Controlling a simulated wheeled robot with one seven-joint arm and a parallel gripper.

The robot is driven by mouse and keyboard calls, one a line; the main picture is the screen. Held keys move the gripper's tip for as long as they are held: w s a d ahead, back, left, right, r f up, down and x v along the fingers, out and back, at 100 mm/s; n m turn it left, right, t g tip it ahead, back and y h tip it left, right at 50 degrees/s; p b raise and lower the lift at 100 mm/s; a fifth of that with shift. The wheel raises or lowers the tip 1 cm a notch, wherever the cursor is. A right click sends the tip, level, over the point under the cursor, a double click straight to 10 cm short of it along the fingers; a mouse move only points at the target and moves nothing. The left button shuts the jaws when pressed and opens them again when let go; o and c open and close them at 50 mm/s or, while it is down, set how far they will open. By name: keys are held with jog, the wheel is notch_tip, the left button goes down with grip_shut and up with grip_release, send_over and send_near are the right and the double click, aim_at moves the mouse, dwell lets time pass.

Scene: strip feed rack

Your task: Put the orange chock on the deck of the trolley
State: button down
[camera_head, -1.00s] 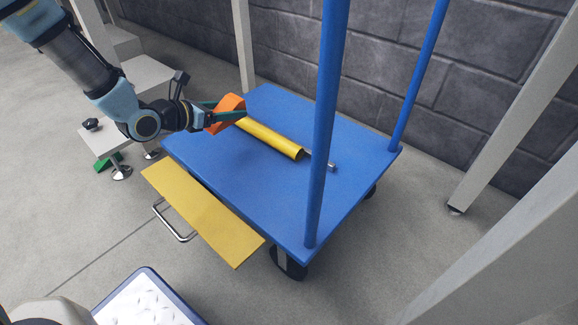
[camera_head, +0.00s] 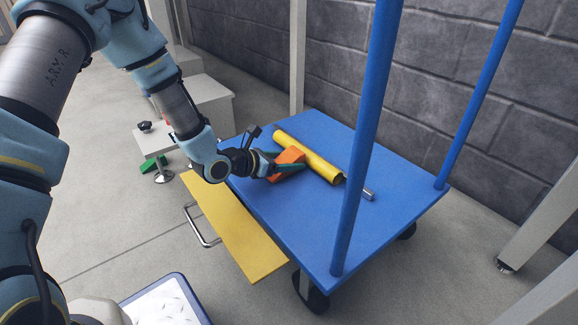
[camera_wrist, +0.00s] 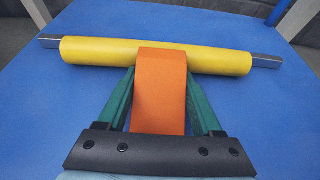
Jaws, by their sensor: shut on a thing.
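The orange chock (camera_head: 287,163) is between the green fingers of my gripper (camera_head: 286,166), low over the blue trolley deck (camera_head: 290,215). In the wrist view the chock (camera_wrist: 160,95) sits between both fingers of my gripper (camera_wrist: 160,100), which are shut on its sides. Its far end overlaps the yellow roller in that view. I cannot tell whether the chock touches the deck or the roller. The deck also fills most of the wrist view (camera_wrist: 50,120).
A yellow roller (camera_head: 308,156) with metal ends lies across the deck. Blue posts (camera_head: 368,140) rise from the deck's right side. A yellow flap (camera_head: 232,228) runs along the near left edge. The deck's front part is clear.

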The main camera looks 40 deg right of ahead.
jog(key=shift+f, duration=0.15)
jog(key=shift+c, duration=0.2)
grip_release()
